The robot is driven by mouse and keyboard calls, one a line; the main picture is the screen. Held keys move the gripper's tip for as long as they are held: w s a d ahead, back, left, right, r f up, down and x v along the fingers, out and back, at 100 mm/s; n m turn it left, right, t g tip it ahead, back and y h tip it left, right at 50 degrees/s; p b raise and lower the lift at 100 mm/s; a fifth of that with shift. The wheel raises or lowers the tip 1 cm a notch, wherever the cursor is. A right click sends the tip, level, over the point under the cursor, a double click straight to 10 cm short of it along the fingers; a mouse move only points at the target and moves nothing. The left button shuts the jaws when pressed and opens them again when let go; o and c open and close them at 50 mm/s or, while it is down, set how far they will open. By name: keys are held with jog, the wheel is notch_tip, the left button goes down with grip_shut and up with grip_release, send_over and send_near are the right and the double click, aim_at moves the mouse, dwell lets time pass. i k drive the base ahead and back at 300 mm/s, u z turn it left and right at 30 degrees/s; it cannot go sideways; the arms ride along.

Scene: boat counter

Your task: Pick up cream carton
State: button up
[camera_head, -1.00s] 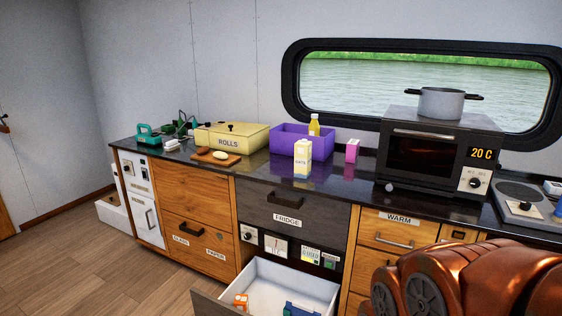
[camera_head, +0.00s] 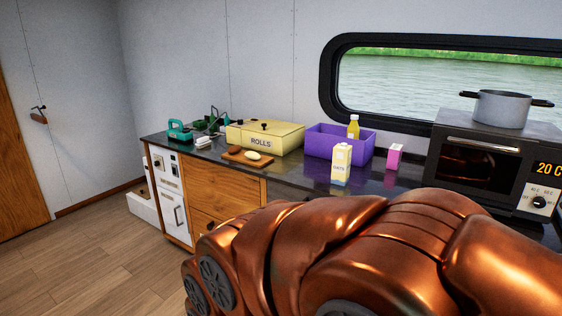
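No carton in view carries a label that I can read as cream. A white and yellow carton (camera_head: 342,165) stands upright on the dark counter in front of the purple crate; its small label looks like "OATS". A smaller pink carton (camera_head: 395,158) stands to its right.
The purple crate (camera_head: 318,141) holds a yellow bottle (camera_head: 353,127). A yellow rolls box (camera_head: 283,138) and a wooden board (camera_head: 236,156) with bread stand left. An oven (camera_head: 477,165) with a grey pot (camera_head: 503,108) on it stands right. The floor (camera_head: 95,245) at left is clear.

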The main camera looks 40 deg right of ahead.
aim_at(342, 158)
jog(key=u, duration=0.05)
jog(key=i, duration=0.9)
jog(key=z, duration=0.75)
jog(key=i, duration=0.6)
jog(key=z, duration=0.55)
